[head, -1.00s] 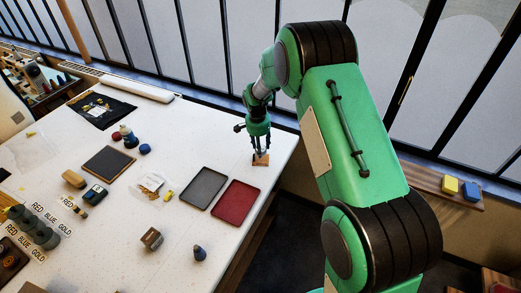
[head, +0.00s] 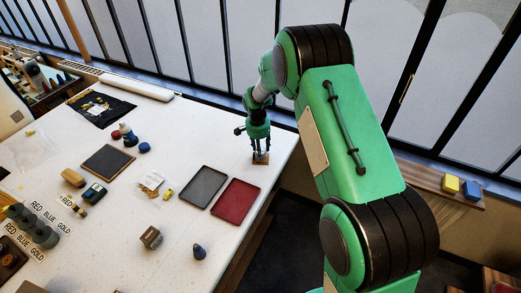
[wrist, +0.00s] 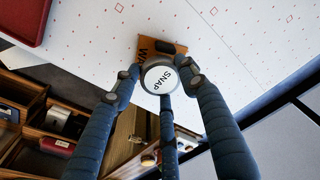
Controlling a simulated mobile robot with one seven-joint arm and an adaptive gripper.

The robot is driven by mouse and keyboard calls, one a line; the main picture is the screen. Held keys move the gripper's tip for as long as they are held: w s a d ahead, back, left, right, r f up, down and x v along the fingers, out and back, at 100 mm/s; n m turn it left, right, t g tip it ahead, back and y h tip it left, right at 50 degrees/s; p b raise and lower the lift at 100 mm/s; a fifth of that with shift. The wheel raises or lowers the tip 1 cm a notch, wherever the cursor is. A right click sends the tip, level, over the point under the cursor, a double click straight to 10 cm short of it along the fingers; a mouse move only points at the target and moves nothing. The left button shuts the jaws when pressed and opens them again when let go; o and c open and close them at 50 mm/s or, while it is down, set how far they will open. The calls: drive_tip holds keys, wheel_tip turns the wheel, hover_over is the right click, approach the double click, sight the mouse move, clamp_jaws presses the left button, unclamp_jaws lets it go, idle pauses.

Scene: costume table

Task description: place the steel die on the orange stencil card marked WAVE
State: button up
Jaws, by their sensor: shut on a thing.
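The steel die (wrist: 158,77) is a round pale-topped piece marked SNAP in the wrist view. My gripper (wrist: 160,80) is shut on it, with its blue fingers around it. The orange stencil card (wrist: 146,48) shows just beyond the die, with the letters WA visible and the rest covered. In the head view my gripper (head: 261,152) points down over the card (head: 261,162), near the table's far right edge. The die is too small to make out clearly there. I cannot tell whether it touches the card.
A red tray (head: 235,204) and a grey tray (head: 203,187) lie left of and nearer than the card. A small box (head: 151,237) and a dark blue piece (head: 199,252) stand farther forward. The table edge is close on the card's right.

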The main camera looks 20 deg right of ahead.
drive_tip(key=o, duration=1.4)
drive_tip(key=shift+r, duration=0.15)
drive_tip(key=shift+r+p, duration=0.5)
drive_tip(key=shift+r, duration=0.05)
wheel_tip(320, 180, up, 12)
drive_tip(key=a, duration=0.1)
drive_tip(key=shift+s+f, duration=0.15)
drive_tip(key=shift+s, duration=0.25)
